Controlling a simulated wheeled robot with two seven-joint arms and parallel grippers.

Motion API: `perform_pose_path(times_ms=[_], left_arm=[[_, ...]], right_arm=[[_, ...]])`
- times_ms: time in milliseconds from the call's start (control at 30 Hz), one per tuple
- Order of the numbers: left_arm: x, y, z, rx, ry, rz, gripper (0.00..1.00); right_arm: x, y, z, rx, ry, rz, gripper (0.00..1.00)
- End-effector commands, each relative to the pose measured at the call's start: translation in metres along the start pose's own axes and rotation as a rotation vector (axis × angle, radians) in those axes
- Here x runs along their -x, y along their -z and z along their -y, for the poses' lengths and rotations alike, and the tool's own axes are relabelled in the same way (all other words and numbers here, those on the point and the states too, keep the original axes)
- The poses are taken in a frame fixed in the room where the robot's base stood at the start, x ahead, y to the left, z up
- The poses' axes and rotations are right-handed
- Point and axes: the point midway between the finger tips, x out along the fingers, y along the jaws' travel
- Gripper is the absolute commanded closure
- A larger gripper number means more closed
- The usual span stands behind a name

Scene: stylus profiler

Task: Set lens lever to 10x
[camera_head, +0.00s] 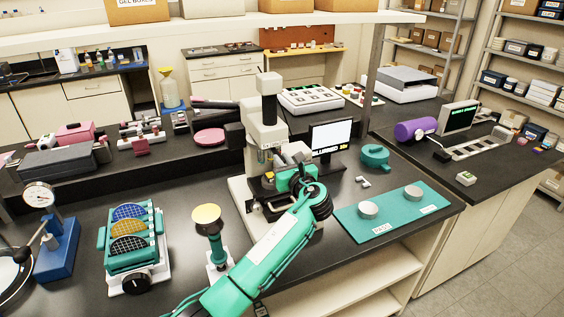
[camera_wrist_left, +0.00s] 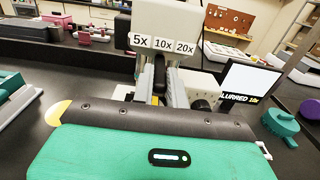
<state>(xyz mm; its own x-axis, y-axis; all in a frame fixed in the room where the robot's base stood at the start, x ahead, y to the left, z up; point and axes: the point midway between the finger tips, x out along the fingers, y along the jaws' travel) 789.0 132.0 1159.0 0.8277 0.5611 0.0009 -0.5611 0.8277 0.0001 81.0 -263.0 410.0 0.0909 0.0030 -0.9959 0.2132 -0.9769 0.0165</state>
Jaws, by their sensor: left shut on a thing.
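The stylus profiler (camera_head: 262,130) is a white upright instrument on the dark bench. In the left wrist view, its white head (camera_wrist_left: 165,22) carries the labels 5X (camera_wrist_left: 141,40), 10x (camera_wrist_left: 163,44) and 20x (camera_wrist_left: 185,47). The dark lens lever (camera_wrist_left: 159,66) stands just below the 10x label, slightly to its left. My left gripper (camera_wrist_left: 160,88) is shut on the lever, with a finger on each side. In the head view my left gripper (camera_head: 284,164) reaches the profiler's front and mostly hides the lever. My right gripper is not in view.
A teal mat (camera_head: 345,221) with two round pieces lies at right. A yellow-topped stand (camera_head: 207,214) and a teal wafer rack (camera_head: 110,262) stand at left, near my arm.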

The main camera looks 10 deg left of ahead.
Motion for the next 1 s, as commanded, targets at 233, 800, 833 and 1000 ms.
perform_pose_path(times_ms=[233, 800, 833, 1000], left_arm=[[0.0, 0.001, 0.0, 0.0, 0.001, -0.003, 0.66], [0.035, 0.004, 0.001, 0.002, 0.005, -0.003, 0.64], [0.042, 0.005, 0.001, 0.003, 0.005, -0.003, 0.64], [0.082, 0.004, 0.0, 0.003, 0.004, -0.003, 0.64]], right_arm=[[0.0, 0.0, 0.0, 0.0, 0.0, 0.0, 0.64], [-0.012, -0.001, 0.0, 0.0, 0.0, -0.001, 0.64], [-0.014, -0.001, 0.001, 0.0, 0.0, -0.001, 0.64], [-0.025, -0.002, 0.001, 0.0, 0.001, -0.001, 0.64]])
